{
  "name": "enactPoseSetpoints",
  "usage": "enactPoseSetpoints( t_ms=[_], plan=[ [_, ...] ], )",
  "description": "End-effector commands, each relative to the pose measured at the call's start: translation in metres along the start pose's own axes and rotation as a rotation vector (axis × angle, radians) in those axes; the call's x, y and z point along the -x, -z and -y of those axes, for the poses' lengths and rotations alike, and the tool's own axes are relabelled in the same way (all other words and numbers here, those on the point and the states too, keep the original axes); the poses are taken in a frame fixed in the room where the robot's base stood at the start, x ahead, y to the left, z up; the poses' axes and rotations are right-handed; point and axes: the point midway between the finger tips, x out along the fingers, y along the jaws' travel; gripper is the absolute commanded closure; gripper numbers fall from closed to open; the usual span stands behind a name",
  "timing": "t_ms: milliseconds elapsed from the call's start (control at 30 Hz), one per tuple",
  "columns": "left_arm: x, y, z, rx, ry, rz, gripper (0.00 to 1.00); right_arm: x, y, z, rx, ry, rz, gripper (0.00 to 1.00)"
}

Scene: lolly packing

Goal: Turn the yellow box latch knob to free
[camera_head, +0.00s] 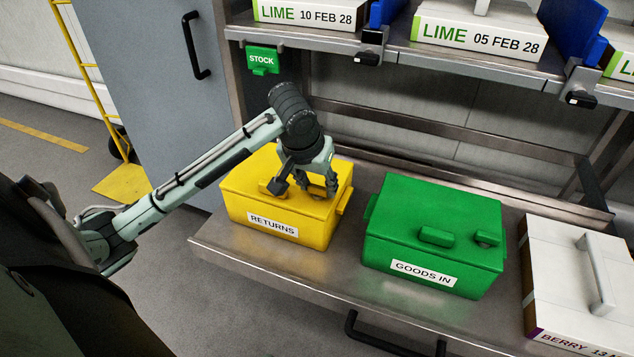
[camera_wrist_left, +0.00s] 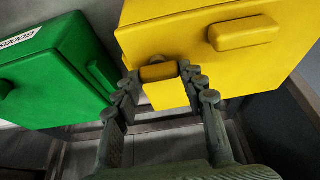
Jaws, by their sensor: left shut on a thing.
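The yellow box (camera_head: 238,205), labelled RETURNS, stands on the metal bench with its lid closed. Its latch knob (camera_wrist_left: 158,72) shows in the left wrist view, near the lid's edge, between my fingertips. My left gripper (camera_head: 318,190) reaches down over the right part of the yellow lid and is shut on the knob; it also shows in the left wrist view (camera_wrist_left: 160,76). In the head view the gripper hides the knob. The yellow lid's bar handle (camera_wrist_left: 243,33) is beside the gripper. My right gripper is in neither view.
A green box (camera_head: 425,205), labelled GOODS IN, stands close to the right, with its own handle and knob. A white box (camera_head: 570,260) with a handle is farther right. A shelf (camera_head: 400,52) with LIME boxes overhangs the back. Bare bench (camera_head: 345,268) lies in front.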

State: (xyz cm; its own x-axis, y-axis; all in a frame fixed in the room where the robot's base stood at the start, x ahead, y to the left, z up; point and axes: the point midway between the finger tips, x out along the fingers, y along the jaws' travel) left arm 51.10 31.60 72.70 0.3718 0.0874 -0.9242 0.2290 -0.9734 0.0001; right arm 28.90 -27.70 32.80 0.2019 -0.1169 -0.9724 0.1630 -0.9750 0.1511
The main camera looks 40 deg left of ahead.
Motion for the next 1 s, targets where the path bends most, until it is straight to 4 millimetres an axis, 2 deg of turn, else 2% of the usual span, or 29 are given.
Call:
enactPoseSetpoints(
  t_ms=[367, 1000],
  plan=[
    [0.0003, 0.0007, 0.0024, -0.144, -0.057, -0.001, 0.88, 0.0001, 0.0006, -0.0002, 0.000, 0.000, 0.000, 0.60],
    [-0.0001, 0.0029, 0.0058, -0.692, -0.284, -0.001, 0.88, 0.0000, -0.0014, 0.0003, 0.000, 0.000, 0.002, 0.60]
  ],
)
